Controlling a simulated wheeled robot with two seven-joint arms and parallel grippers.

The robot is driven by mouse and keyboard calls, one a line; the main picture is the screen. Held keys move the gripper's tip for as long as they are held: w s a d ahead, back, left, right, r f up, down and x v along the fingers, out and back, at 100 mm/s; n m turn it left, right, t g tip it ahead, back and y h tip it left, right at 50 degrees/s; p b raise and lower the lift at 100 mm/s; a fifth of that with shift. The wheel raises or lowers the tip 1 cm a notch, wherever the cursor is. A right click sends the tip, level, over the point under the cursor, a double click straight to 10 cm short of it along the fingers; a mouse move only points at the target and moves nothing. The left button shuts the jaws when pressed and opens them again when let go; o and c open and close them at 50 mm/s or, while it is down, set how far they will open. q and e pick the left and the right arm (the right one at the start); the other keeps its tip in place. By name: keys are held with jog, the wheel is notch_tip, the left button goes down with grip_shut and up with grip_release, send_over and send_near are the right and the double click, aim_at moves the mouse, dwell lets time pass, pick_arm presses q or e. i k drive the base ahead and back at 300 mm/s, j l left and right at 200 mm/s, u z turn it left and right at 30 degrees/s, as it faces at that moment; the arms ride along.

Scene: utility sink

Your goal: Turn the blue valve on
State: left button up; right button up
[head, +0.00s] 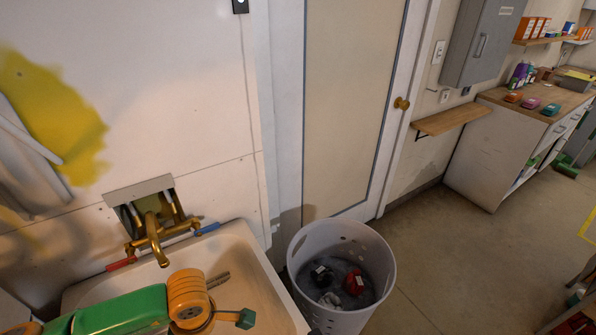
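The blue valve handle (207,229) is on the right side of the brass tap (153,232), above the sink's back rim. A red handle (121,264) is on the tap's left side. My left arm comes in from the lower left over the sink. Its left gripper (218,280) shows only partly as narrow grey pieces beyond the orange wrist, below and apart from the blue handle. The wrist hides much of it, and its opening is unclear. No water shows at the spout. My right gripper is not in view.
The white sink (262,275) lies under my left arm. A white perforated bin (342,285) with dark and red items stands right of the sink. A door (350,100) is behind it. A wooden wall shelf (450,119) and workbench (530,110) are farther right. Floor between is clear.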

aim_at(199, 232)
jog(key=k+l, duration=0.65)
jog(key=k, duration=0.05)
